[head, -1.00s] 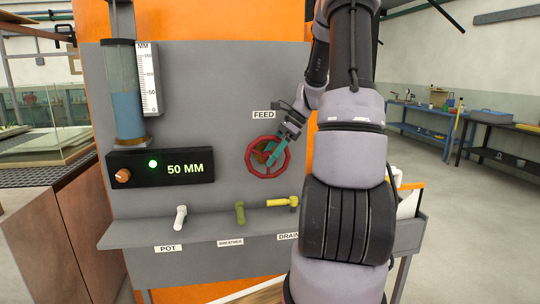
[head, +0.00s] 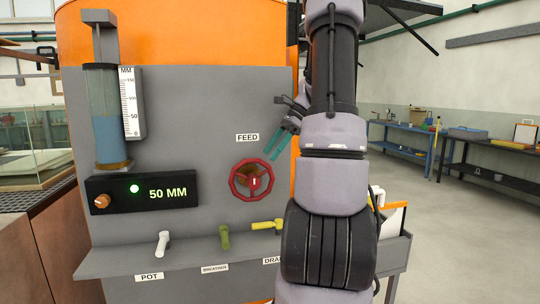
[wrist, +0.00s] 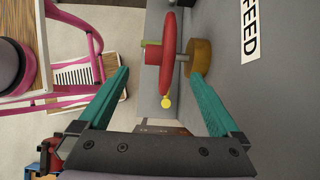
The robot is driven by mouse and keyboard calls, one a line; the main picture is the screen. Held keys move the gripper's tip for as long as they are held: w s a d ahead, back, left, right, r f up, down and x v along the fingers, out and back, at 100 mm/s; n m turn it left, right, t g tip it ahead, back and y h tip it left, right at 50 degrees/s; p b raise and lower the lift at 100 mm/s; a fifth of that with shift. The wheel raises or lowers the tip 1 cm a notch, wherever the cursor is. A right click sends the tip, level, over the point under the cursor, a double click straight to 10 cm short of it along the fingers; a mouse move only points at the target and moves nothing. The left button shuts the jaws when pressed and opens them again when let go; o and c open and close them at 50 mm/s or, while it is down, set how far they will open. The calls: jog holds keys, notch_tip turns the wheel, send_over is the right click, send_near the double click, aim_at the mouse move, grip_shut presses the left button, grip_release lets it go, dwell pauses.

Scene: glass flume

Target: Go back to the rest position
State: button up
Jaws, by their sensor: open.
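My gripper (head: 277,145) is open and empty, its teal fingers spread apart just above and to the right of the red feed wheel in the head view. The red feed wheel (head: 251,180) stands on the grey panel below the FEED label. In the wrist view the red wheel (wrist: 168,52) shows edge-on with its brass-coloured hub (wrist: 200,57), beyond the fingertips and apart from them. My arm stands in front of the right part of the panel and hides its edge.
Below the wheel sit a white lever (head: 163,243), a green lever (head: 225,237) and a yellow lever (head: 266,225). A display (head: 142,193) reads 50 MM with a green light. A gauge tube (head: 108,115) stands above it. Open floor and blue benches lie to the right.

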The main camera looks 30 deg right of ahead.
dwell(0.3)
jog(key=s+a+r+n+t+h, duration=0.2)
jog(key=s+a+r+n, duration=0.2)
jog(key=s+a+n, duration=0.4)
jog(key=s+a+r+n+t+h, duration=0.3)
jog(key=s+a+r+n, duration=0.2)
jog(key=s+a+n, duration=0.4)
jog(key=a, duration=0.2)
jog(key=shift+s+a+r, duration=0.15)
jog(key=shift+s+a, duration=0.2)
jog(key=shift+a, duration=0.05)
jog(key=shift+c, duration=0.3)
